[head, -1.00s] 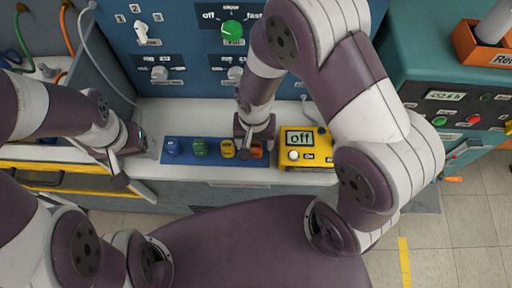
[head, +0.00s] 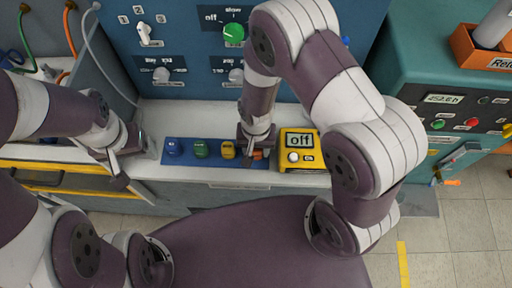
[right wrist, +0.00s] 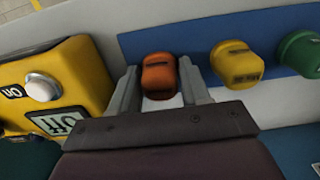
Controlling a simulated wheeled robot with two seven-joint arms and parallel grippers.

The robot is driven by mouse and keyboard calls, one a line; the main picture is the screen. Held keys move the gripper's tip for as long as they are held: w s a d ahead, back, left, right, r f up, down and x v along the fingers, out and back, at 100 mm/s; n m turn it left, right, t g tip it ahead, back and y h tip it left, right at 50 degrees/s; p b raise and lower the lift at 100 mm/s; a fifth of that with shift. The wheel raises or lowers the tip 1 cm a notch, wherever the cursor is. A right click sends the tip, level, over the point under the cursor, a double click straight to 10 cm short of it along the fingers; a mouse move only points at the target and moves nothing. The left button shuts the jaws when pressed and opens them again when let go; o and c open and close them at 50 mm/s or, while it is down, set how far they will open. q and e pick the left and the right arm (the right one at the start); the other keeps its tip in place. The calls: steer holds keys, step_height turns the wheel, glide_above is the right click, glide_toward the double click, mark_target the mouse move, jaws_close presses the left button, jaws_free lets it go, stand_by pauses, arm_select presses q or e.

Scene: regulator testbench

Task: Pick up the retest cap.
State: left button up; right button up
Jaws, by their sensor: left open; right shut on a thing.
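An orange cap (head: 258,155), apparently the retest cap, is at the right end of the blue strip (head: 187,160) on the white bench. In the right wrist view the orange cap (right wrist: 158,80) sits between both fingers of my right gripper (right wrist: 158,72), which is shut on it. In the head view my right gripper (head: 255,146) partly hides the cap. I cannot tell if the cap is clear of the strip. My left gripper (head: 126,153) is open and empty, left of the strip.
Yellow (head: 228,150), green (head: 201,149) and blue (head: 173,147) caps stand in a row to the left. A yellow box (head: 301,162) with an "off" display is close on the right. An orange bin (head: 490,48) with a partly cut label stands far right.

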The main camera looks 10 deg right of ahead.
steer(key=shift+r, duration=0.15)
steer(key=shift+r, duration=0.3)
step_height(320, 180, up, 3)
steer(key=shift+w+f, duration=0.1)
steer(key=s+a+r, duration=0.5)
steer(key=s+r, duration=0.2)
steer(key=s, duration=0.3)
steer(key=shift+s+r, duration=0.2)
steer(key=shift+s, duration=0.2)
steer(key=shift+w+f, duration=0.1)
